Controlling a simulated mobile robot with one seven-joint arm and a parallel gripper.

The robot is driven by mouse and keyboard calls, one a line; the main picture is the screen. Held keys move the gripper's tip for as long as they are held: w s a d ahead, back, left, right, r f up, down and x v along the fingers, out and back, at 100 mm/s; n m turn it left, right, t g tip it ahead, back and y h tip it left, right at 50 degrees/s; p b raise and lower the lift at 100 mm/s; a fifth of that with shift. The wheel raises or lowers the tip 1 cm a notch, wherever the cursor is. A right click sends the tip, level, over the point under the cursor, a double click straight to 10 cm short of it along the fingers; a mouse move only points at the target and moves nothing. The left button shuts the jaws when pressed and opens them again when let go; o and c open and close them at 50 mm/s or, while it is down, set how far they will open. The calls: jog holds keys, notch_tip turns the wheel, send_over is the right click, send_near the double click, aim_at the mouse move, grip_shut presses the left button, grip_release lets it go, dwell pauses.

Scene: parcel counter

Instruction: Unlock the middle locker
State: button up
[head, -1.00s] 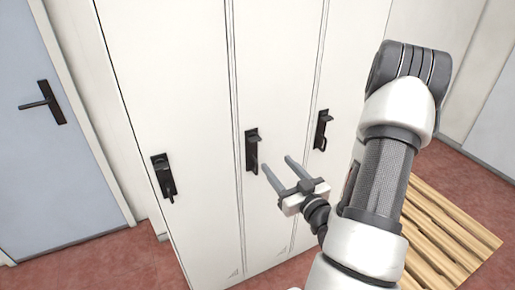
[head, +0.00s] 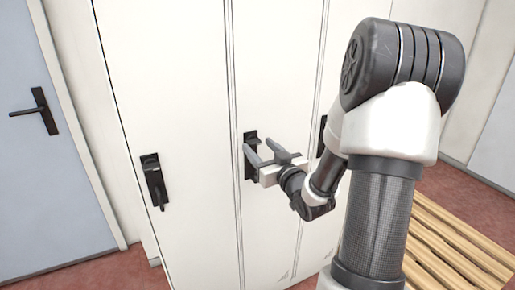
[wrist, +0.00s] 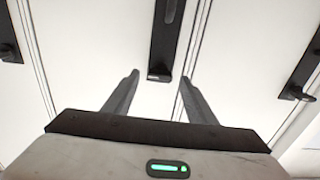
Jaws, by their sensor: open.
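The middle locker is a tall white door (head: 268,75) with a black latch plate and handle (head: 250,136) in the head view. My gripper (head: 259,146) is open and empty at this latch, its fingers pointing at the door and covering part of it. In the wrist view my gripper (wrist: 158,76) has one finger on each side of the lower end of the black handle (wrist: 166,40). The handle hangs straight down along the door. I cannot tell whether the fingers touch it.
The left locker has a black latch (head: 154,180) and the right locker another (head: 322,135), partly beside my arm. A blue-grey door with a black lever (head: 40,110) stands at far left. A slatted wooden bench (head: 450,240) is at lower right on a red floor.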

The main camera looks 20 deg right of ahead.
jog(key=shift+w, duration=1.05)
jog(key=c, duration=1)
jog(key=shift+c, duration=0.2)
